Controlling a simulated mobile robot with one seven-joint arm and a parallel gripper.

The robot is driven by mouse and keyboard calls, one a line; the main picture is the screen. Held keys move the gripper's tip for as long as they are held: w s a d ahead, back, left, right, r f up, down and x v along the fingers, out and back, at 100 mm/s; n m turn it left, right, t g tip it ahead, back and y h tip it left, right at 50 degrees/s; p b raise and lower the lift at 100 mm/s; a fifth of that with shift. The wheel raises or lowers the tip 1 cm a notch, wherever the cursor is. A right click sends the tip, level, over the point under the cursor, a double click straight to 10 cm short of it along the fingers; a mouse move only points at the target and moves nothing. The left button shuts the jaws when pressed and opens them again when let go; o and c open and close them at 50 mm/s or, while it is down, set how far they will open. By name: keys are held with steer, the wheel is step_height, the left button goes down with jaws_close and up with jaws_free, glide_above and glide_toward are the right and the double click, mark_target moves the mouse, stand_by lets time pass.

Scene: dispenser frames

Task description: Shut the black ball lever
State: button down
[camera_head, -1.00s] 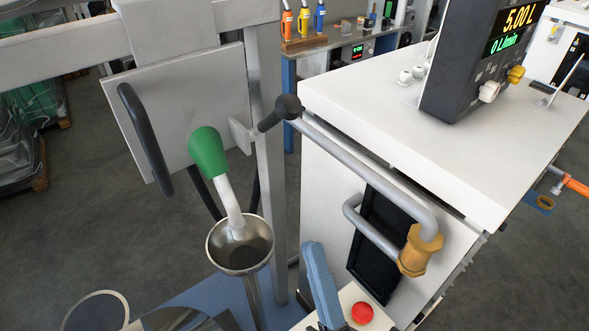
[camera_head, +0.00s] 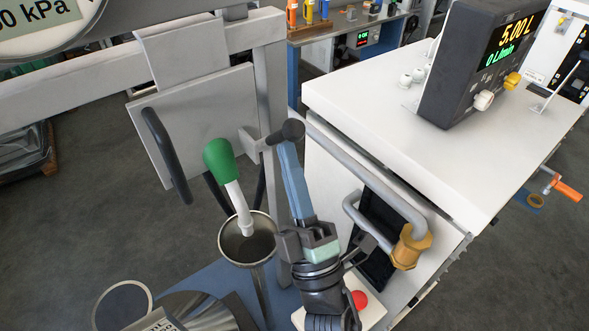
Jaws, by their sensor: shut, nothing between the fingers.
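The black ball lever (camera_head: 291,131) sticks out to the right from a grey bracket on a metal post. Its ball end is at the upper right, near the corner of the white cabinet. My gripper (camera_head: 287,148) reaches up from below with its blue fingers shut together and nothing between them. The fingertips appear just under the ball and cover part of the view beneath it. I cannot tell whether they touch it.
A green-handled nozzle (camera_head: 219,158) stands in a metal funnel (camera_head: 247,262) left of my arm. A grey pipe with a brass nut (camera_head: 410,247) runs along the white cabinet (camera_head: 400,85) on the right. A red button (camera_head: 360,299) sits beside my wrist.

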mark_target(282, 137)
steer(key=shift+r+p, duration=0.15)
steer(key=shift+p, duration=0.15)
steer(key=r+g+p, duration=0.1)
steer(key=p, duration=0.1)
steer(key=n+p, duration=0.1)
steer(key=p, duration=0.2)
steer(key=shift+w+a+r+g, duration=0.1)
steer(key=shift+w+r+g, duration=0.1)
steer(key=shift+r+g, duration=0.2)
steer(key=p, duration=0.1)
steer(key=r+g+p, duration=0.1)
steer(key=shift+w+a+p, duration=0.15)
steer(key=shift+w+p, duration=0.05)
steer(key=shift+p, duration=0.1)
steer(key=shift+w+a+n+g+p, duration=0.15)
steer(key=shift+n+g+p, duration=0.15)
steer(key=shift+p, duration=0.2)
steer(key=x, duration=0.4)
steer(key=shift+s+a+r+p, duration=0.2)
steer(key=shift+a+r+p, duration=0.05)
steer(key=shift+a+p, duration=0.15)
steer(key=shift+r, duration=0.2)
steer(key=shift+s+f, duration=0.1)
